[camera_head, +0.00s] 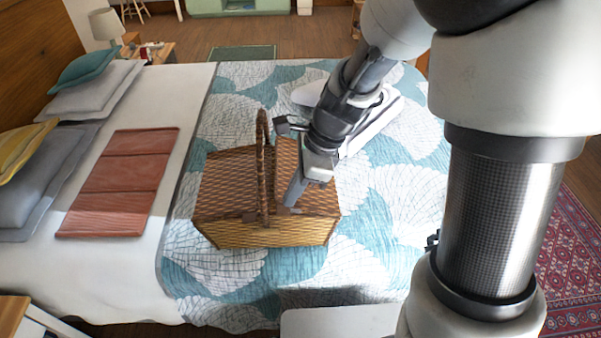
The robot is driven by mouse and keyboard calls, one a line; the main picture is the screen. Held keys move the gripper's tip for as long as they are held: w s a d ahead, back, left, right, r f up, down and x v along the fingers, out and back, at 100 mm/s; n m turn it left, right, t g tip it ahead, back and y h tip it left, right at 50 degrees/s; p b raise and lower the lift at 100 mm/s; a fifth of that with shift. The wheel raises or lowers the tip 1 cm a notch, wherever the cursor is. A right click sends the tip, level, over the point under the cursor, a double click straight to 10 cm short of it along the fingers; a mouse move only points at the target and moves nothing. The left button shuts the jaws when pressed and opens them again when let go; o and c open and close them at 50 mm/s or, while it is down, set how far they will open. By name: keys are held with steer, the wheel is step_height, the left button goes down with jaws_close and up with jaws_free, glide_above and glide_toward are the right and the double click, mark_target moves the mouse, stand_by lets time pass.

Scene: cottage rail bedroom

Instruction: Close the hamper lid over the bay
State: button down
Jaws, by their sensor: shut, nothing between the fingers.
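A wicker hamper (265,232) stands on the bed, with a tall braided handle (262,150) arching over its middle. Its left lid (228,180) lies flat and closed. The right lid (318,200) looks low and nearly level with the left one, but my gripper and wrist cover much of it. I cannot tell whether it is fully down. My gripper (291,200) is shut and empty, pointing down at the right side of the hamper, just right of the handle. Its tips seem to be at or close to the lid surface; contact is unclear.
A white flat object (383,120) lies on the patterned quilt (400,195) behind my arm, partly hidden. A folded coral blanket (120,180) and several pillows (95,88) are at the left. The quilt left and front of the hamper is clear.

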mark_target(281, 211)
steer(key=shift+x, duration=1.4)
steer(key=shift+a+p, duration=0.2)
steer(key=shift+p, duration=0.4)
steer(key=shift+s+a+f+h+p, duration=0.1)
steer(key=shift+a+f+h+p, duration=0.1)
steer(key=shift+h+p, duration=0.3)
steer(key=shift+x, duration=1.2)
